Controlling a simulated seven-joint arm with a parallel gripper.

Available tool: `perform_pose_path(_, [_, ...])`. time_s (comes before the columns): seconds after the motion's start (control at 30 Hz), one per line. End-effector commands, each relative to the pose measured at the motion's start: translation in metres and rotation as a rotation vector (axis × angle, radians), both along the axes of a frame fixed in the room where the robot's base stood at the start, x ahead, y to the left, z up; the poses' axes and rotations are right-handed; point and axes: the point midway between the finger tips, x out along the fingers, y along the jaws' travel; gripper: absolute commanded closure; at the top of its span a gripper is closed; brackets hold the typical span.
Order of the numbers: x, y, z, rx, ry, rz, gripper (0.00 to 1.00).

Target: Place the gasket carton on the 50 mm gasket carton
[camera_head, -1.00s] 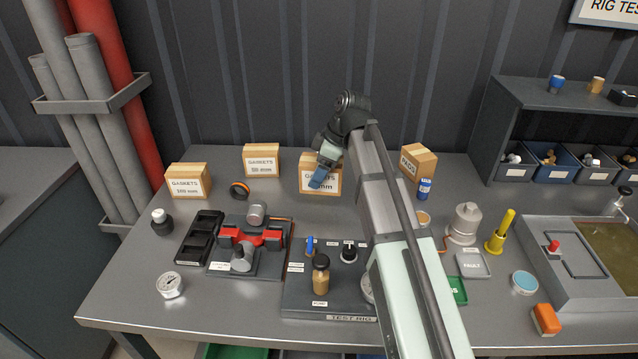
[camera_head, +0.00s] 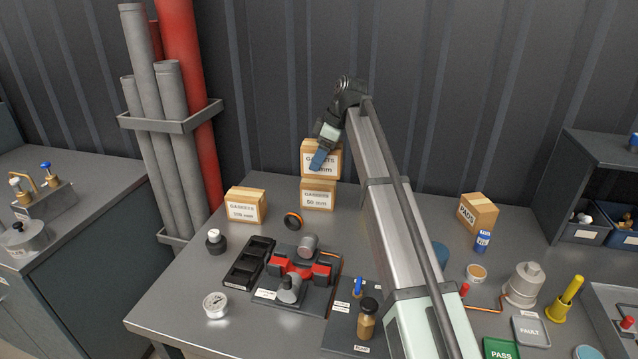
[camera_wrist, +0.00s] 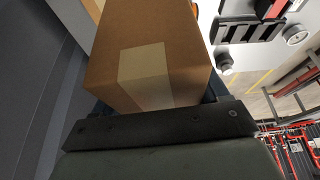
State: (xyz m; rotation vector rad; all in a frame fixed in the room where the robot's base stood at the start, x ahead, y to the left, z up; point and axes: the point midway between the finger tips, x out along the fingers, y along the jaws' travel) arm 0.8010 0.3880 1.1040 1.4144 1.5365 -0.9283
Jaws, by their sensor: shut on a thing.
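My gripper (camera_head: 318,160) is shut on a brown gasket carton (camera_head: 333,162), its blue fingertips against the carton's labelled front. The label reads GASKETS, its size partly hidden by the fingers. The held carton is upright, directly above the 50 mm gasket carton (camera_head: 318,201), which stands on the bench near the back wall. In the head view their edges meet, but I cannot tell whether they touch or a small gap is left. The wrist view shows the held carton's brown, taped face (camera_wrist: 150,60) filling the space before the gripper; the 50 mm carton is hidden there.
A PADS carton (camera_head: 477,212) stands to the right beyond my arm. A black tray (camera_head: 249,263) and red valve fixture (camera_head: 300,269) lie in front.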

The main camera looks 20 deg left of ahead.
Motion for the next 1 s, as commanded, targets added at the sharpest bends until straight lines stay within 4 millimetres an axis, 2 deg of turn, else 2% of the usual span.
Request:
perform_pose_path(0.03, [0.022,0.011,0.009,0.0,-0.001,-0.004,0.66])
perform_pose_path(0.1, [0.038,0.018,0.016,-0.001,-0.001,-0.014,0.66])
perform_pose_path(0.3, [0.067,0.029,0.026,-0.001,0.003,-0.044,0.66])
perform_pose_path(0.43, [0.07,0.029,0.026,-0.001,0.009,-0.075,0.66])
perform_pose_path(0.57, [0.069,0.029,0.017,0.0,0.017,-0.093,0.66])
perform_pose_path(0.83, [0.068,0.028,-0.024,-0.001,0.017,-0.094,0.66])
perform_pose_path(1.0, [0.069,0.029,-0.038,0.0,0.015,-0.093,0.66])
